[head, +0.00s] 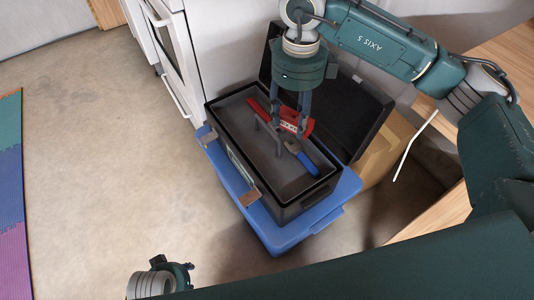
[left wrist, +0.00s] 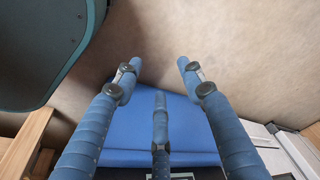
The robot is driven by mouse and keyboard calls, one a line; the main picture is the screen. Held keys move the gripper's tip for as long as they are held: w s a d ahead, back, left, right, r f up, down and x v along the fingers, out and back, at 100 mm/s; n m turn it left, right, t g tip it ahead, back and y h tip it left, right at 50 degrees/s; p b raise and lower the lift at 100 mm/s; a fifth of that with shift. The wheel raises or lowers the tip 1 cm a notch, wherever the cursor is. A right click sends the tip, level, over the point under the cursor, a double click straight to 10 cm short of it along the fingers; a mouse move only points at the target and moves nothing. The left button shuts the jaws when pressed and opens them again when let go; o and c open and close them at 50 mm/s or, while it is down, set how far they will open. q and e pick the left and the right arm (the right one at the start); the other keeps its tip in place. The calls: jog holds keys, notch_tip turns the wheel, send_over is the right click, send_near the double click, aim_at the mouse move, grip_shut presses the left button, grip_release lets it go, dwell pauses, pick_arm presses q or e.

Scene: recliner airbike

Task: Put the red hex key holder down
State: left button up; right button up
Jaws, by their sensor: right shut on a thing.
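The red hex key holder (head: 297,124) is between the fingers of my right gripper (head: 288,128), inside the outline of the open black toolbox (head: 283,217). My right gripper is shut on it, and its fingers hide part of it. I cannot tell whether the holder touches the toolbox floor. My left wrist shows at the bottom left of the head view, well away from the toolbox. In the left wrist view my left gripper (left wrist: 160,72) has its fingers spread apart with nothing between them.
A blue-handled tool (head: 307,163) and a red-handled tool (head: 258,108) lie in the toolbox. The toolbox stands on a blue bin (head: 266,232), with its lid (head: 352,125) raised behind. A cardboard box (head: 385,150) is at the right. Floor to the left is clear.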

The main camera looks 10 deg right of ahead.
aim_at(288, 126)
jog(key=f+m+b, duration=0.1)
jog(key=w+f+m, duration=0.1)
jog(key=f, duration=0.1)
jog(key=shift+a+f+m+b, duration=0.2)
jog(key=shift+m+b, duration=0.2)
jog(key=shift+f+m+b, duration=0.4)
jog(key=shift+f+m, duration=0.05)
jog(key=shift+m, duration=0.25)
notch_tip(288, 126, down, 16)
jog(key=shift+w+r+b, duration=0.1)
jog(key=shift+r+b, duration=0.05)
jog(key=shift+b, duration=1)
jog(key=shift+f, duration=0.4)
pick_arm(q)
jog(key=w+v, duration=0.2)
jog(key=v, duration=0.8)
jog(key=shift+s+r+t+b, duration=0.2)
jog(key=shift+r+t+b, duration=0.1)
jog(key=shift+t+b, duration=0.1)
pick_arm(e)
jog(key=shift+f, duration=1.7)
pick_arm(q)
jog(key=shift+a, duration=0.1)
pick_arm(e)
jog(key=shift+f, duration=0.1)
jog(key=o, duration=1.3)
jog(key=shift+c, duration=0.2)
pick_arm(q)
jog(key=shift+f, duration=0.1)
